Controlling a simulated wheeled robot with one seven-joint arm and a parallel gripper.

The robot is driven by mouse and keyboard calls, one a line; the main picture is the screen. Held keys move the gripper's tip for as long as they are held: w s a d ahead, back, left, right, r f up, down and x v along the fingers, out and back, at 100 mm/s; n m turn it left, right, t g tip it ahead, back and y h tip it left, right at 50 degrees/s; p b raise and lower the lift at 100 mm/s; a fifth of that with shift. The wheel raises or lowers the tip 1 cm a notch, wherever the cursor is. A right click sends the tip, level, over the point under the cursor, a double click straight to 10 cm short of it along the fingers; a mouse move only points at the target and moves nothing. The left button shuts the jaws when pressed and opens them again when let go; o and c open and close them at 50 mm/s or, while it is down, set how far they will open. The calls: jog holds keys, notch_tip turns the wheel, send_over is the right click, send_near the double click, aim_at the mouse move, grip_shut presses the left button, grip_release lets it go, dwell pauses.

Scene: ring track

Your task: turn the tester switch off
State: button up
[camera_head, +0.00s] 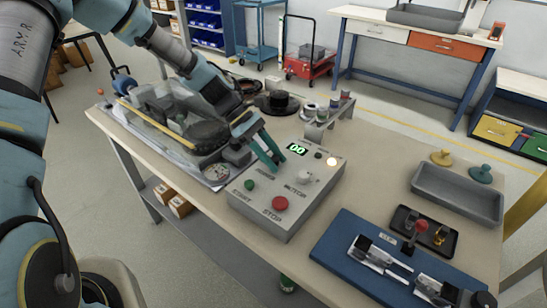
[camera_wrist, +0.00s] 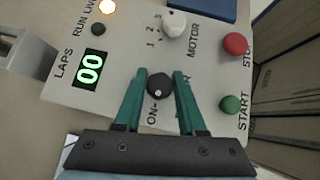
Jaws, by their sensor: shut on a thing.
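The grey tester box (camera_head: 265,222) stands on the workbench, and its panel fills much of the wrist view. A round black switch knob (camera_wrist: 160,88) sits on the panel, with a partly hidden label that starts "ON". My gripper (camera_wrist: 160,80) has its two green fingers on either side of this knob, shut on it. In the head view my gripper (camera_head: 267,150) reaches down to the panel's back left, and the knob is hidden there. The display (camera_wrist: 89,69) glows green with "00". A lamp (camera_wrist: 107,7) is lit.
Near my fingers on the panel are a white motor knob (camera_wrist: 174,25), a red stop button (camera_wrist: 235,44) and a green start button (camera_wrist: 231,104). Cluttered equipment (camera_head: 170,115) stands left.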

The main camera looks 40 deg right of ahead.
grip_shut()
jog(key=shift+m, duration=0.3)
jog(key=m+y, duration=0.3)
jog(key=shift+d+m+g, duration=0.1)
jog(key=shift+m+g, duration=0.2)
jog(key=shift+g, duration=0.1)
jog(key=m+y+b, duration=0.1)
jog(key=m+y, duration=0.2)
jog(key=m, duration=0.1)
jog(key=shift+m+t+y+b, duration=0.3)
jog(key=m+t+y, duration=0.1)
jog(key=m, duration=0.1)
jog(key=m+y+b, duration=0.1)
jog(key=m+y, duration=0.1)
jog(key=shift+m+t, duration=0.3)
jog(key=shift+t, duration=0.1)
jog(key=shift+m+t+y+b, duration=0.25)
jog(key=shift+m+t+y, duration=0.4)
jog(key=shift+m, duration=0.5)
jog(key=shift+m+t+y+b, duration=0.2)
jog(key=shift+m+t+y, duration=0.25)
jog(key=shift+m+t, duration=0.55)
jog(key=shift+m, duration=0.25)
jog(key=o, duration=0.9)
grip_release()
